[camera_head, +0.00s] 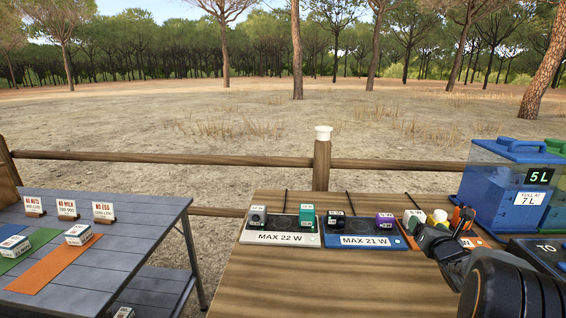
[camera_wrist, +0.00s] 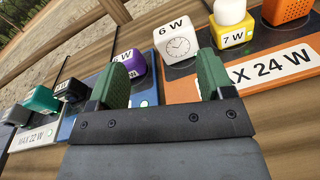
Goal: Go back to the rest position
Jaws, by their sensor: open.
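My gripper (camera_head: 443,232) is over the orange pad (camera_head: 409,238) at the right of the wooden table. In the wrist view its two green fingers (camera_wrist: 163,80) stand wide apart with nothing between them. A white clock cube (camera_wrist: 180,45) marked 6 W sits on the orange pad, beyond the finger gap and apart from the fingers. A yellow and white lamp (camera_wrist: 231,25) marked 7 W and an orange box (camera_wrist: 291,9) stand beside it. My gripper and arm hide part of this pad in the head view.
The blue MAX 21 W pad (camera_head: 365,241) holds a black and a purple cube (camera_head: 384,221). The grey MAX 22 W pad (camera_head: 279,238) holds a black and a teal item (camera_head: 307,215). A clear blue-lidded box (camera_head: 512,165) stands right. A grey table (camera_head: 135,245) is left.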

